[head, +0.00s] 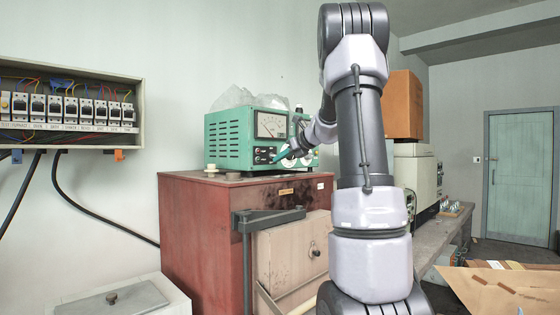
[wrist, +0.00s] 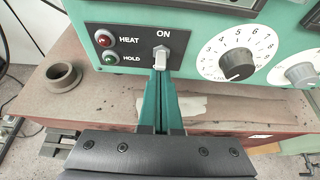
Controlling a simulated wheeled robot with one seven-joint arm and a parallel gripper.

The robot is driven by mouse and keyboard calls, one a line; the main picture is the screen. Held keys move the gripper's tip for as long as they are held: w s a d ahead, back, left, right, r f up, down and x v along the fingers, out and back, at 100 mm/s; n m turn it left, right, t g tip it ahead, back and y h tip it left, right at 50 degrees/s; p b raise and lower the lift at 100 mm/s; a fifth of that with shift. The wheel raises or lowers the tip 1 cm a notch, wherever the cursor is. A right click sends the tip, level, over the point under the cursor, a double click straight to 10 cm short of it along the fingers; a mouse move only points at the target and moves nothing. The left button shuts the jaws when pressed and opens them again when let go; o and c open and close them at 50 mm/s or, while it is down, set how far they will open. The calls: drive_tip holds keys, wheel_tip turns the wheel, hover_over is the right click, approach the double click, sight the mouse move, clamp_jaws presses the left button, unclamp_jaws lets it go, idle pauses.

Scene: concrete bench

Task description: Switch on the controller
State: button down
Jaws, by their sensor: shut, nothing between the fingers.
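The controller (head: 231,138) is a green box with a meter, standing on a red cabinet. In the wrist view its front (wrist: 220,90) fills the top. A white toggle switch (wrist: 160,58) sits below the word ON; its lever appears to point down and outward. My gripper (wrist: 160,74) is shut and empty, its green fingertips right at the lower end of the lever; I cannot tell whether they touch it. In the head view my gripper (head: 281,156) is at the controller's front, partly hidden by my arm.
A red HEAT lamp (wrist: 103,39), a green HOLD lamp (wrist: 109,58) and a numbered dial (wrist: 238,52) flank the switch. A small ring (wrist: 62,77) lies on the red cabinet (head: 205,215). An open breaker box (head: 70,105) hangs at left.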

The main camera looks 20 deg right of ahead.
drive_tip(key=shift+r+g, duration=0.2)
drive_tip(key=shift+g, duration=0.1)
drive_tip(key=shift+r, duration=1.05)
approach(273, 154)
drive_tip(key=s+r, duration=0.1)
drive_tip(key=s, duration=0.1)
drive_tip(key=s+r, duration=0.1)
drive_tip(key=shift+s+d+r, duration=0.1)
drive_tip(key=shift+s, duration=0.3)
